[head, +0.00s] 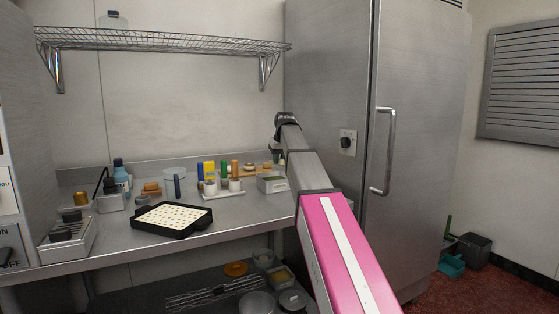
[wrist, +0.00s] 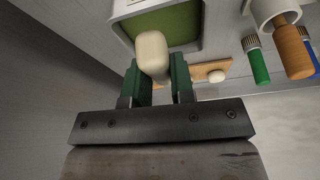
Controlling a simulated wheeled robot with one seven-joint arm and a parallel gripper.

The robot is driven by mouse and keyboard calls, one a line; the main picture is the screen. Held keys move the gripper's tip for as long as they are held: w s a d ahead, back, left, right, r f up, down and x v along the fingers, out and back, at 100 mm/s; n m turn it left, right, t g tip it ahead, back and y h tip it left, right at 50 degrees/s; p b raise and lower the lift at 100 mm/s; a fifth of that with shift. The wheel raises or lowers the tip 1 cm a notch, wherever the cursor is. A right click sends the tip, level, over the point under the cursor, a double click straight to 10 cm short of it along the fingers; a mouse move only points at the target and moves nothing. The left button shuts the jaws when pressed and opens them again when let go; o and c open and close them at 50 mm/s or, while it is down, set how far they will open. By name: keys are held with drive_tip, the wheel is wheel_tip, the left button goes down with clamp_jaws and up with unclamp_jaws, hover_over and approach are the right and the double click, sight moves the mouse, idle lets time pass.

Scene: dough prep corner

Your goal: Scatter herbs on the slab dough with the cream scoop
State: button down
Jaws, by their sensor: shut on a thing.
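My gripper (wrist: 156,70) has green fingers and is shut on the cream scoop (wrist: 152,50), whose rounded end points up in the wrist view. The scoop overlaps the near edge of a pale bin of green herbs (wrist: 182,27); I cannot tell whether it touches them. In the head view the herb bin (head: 271,184) stands at the counter's right end, with my gripper (head: 279,157) above it, small and partly behind my arm. The slab dough (head: 171,217), pale with dark specks, lies in a black tray (head: 168,234) at the counter's front.
A white tray (head: 222,195) with small pots and several coloured-handled tools stands left of the herb bin. A wooden board (wrist: 216,68) lies behind the bin. A grey caddy (head: 67,243) is at the front left. A wire shelf (head: 160,41) hangs above. A steel fridge (head: 420,130) bounds the right.

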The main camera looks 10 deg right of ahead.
sight(279, 181)
drive_tip(key=shift+f, duration=0.15)
drive_tip(key=shift+f, duration=2.95)
drive_tip(key=shift+w+g, duration=0.35)
drive_tip(key=shift+g, duration=0.05)
drive_tip(key=shift+s+f, duration=0.25)
drive_tip(key=shift+f, duration=0.15)
drive_tip(key=shift+s+g, duration=0.1)
drive_tip(key=shift+g, duration=0.7)
drive_tip(key=shift+w+f+g+h, duration=0.15)
drive_tip(key=shift+w+g+h, duration=0.15)
drive_tip(key=shift+w+g, duration=0.1)
drive_tip(key=shift+s, duration=0.2)
drive_tip(key=shift+s, duration=0.1)
